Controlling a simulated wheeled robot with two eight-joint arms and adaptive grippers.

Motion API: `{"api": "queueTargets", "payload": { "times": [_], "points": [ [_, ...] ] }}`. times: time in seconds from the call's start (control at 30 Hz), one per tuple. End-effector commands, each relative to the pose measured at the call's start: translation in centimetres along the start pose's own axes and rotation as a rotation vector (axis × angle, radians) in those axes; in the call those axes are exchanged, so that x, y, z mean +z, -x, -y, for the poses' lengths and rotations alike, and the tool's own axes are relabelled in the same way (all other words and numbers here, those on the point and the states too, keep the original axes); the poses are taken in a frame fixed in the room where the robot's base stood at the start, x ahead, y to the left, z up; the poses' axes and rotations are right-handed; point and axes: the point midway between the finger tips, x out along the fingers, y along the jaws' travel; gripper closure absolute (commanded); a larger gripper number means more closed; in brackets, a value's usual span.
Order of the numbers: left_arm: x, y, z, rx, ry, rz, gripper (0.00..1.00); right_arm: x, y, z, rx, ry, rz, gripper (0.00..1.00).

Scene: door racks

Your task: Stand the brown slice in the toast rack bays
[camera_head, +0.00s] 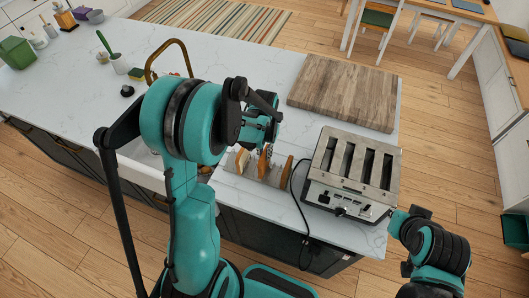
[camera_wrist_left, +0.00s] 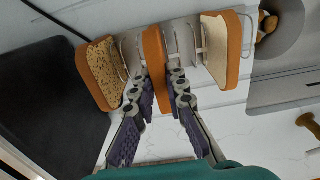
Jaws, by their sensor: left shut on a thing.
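The brown slice (camera_wrist_left: 156,62) is upright and edge-on between the fingers of my left gripper (camera_wrist_left: 164,80), which is shut on it. It stands among the wire hoops of the toast rack (camera_wrist_left: 132,50), between two other slices; whether its bottom rests on the rack is hidden. In the head view the brown slice (camera_head: 264,160) shows just below my left gripper (camera_head: 267,148), with the toast rack (camera_head: 272,176) under it. Part of my right arm shows at the lower right of the head view, but its gripper cannot be made out.
A speckled slice (camera_wrist_left: 98,75) and a pale slice (camera_wrist_left: 222,48) stand in the outer bays, close to the fingers. A toaster (camera_head: 354,172) with its cord stands right of the rack. A wooden board (camera_head: 344,92) lies behind. The sink is at the left.

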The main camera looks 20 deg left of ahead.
Motion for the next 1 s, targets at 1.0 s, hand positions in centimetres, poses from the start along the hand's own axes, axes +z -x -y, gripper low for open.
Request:
{"api": "queueTargets", "payload": {
  "times": [1.0],
  "points": [
    [0.0,3.5,0.0,0.0,0.0,0.0,0.63,0.2,-0.2,0.0,0.0,0.0,0.0,1.0]
  ]
}}
